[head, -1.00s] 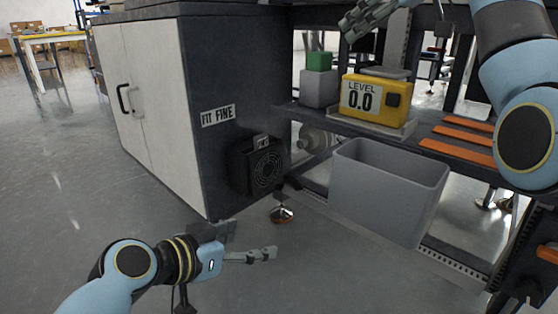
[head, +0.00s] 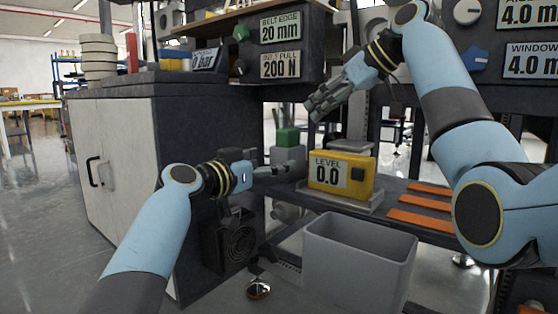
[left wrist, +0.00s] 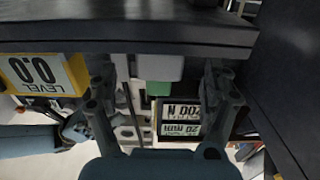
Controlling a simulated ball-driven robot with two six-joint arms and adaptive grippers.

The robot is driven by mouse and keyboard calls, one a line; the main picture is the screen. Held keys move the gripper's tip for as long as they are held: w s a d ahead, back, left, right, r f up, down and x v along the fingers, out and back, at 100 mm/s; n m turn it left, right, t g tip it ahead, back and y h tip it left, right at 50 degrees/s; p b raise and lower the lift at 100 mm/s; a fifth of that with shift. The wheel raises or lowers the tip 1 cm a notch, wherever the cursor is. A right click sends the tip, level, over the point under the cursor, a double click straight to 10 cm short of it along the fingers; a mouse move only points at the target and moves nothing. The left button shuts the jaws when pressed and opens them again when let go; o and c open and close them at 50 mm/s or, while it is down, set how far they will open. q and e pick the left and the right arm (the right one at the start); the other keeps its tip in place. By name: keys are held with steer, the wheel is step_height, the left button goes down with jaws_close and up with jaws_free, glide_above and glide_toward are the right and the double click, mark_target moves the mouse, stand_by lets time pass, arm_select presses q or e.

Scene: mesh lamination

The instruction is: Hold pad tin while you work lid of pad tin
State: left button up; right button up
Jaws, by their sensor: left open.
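A small grey box with a green top, which I take to be the pad tin with its lid (head: 288,138), stands on the dark shelf at the centre of the head view. My left gripper (head: 282,171) is at the grey box's front, partly covering its lower part. In the left wrist view, which is upside down, the grey part and green top (left wrist: 165,94) show between the spread fingers of the left gripper (left wrist: 160,72). They look apart from the fingers. My right gripper (head: 322,103) hangs above the shelf, up and right of the box; its opening is unclear.
A yellow LEVEL unit (head: 340,176) reading 0.0 stands close to the right of the box. Orange strips (head: 420,205) lie farther right on the shelf. A grey open bin (head: 360,262) is below. Machine panels (head: 283,45) overhang above.

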mark_target(278, 159)
arm_select(q)
steer(key=x, duration=0.5)
steer(key=shift+w+d, duration=0.1)
steer(key=shift+w, duration=0.1)
jaws_close()
stand_by(0.7)
stand_by(0.8)
